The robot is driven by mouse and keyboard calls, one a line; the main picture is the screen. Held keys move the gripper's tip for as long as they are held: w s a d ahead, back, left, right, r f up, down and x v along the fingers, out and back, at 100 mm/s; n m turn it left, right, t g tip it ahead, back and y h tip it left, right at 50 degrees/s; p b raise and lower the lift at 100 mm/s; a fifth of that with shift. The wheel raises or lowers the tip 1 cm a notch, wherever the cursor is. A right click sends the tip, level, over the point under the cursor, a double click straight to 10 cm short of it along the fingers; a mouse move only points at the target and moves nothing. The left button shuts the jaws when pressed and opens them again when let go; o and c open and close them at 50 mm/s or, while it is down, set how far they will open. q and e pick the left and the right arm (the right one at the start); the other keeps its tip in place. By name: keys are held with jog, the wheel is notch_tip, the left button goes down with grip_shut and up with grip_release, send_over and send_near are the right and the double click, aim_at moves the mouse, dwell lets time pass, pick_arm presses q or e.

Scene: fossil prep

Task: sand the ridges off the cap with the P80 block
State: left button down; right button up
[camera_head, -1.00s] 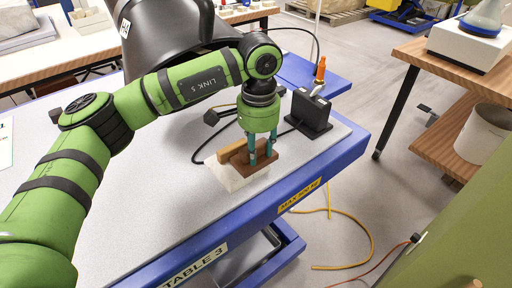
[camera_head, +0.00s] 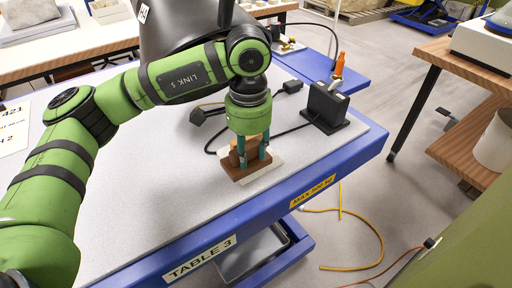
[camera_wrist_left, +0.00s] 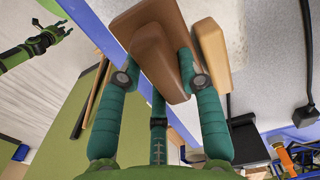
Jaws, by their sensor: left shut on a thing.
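My left gripper (camera_head: 248,158) points down over the table and is shut on a brown sanding block (camera_head: 238,171) by its raised grip. The block also shows in the left wrist view (camera_wrist_left: 160,55); its grade marking cannot be read. A pale, whitish slab, which looks like the cap (camera_head: 270,172), lies under and to the right of the block and is partly covered by it. Whether block and cap touch is hard to tell. A lighter tan block (camera_wrist_left: 212,48) lies beside the held block. My right gripper (camera_wrist_left: 58,32) shows small in the left wrist view, empty, fingers apart.
A black stand (camera_head: 325,106) with an orange-tipped tool (camera_head: 339,66) stands to the right on the grey tabletop (camera_head: 150,200). Black cables run behind the gripper. A large black hood-like body rises behind the arm.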

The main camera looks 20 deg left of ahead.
dwell(0.3)
pick_arm(q)
jog(key=shift+r+p, duration=1.9)
jog(key=shift+r, duration=1.65)
jog(key=shift+f, duration=0.1)
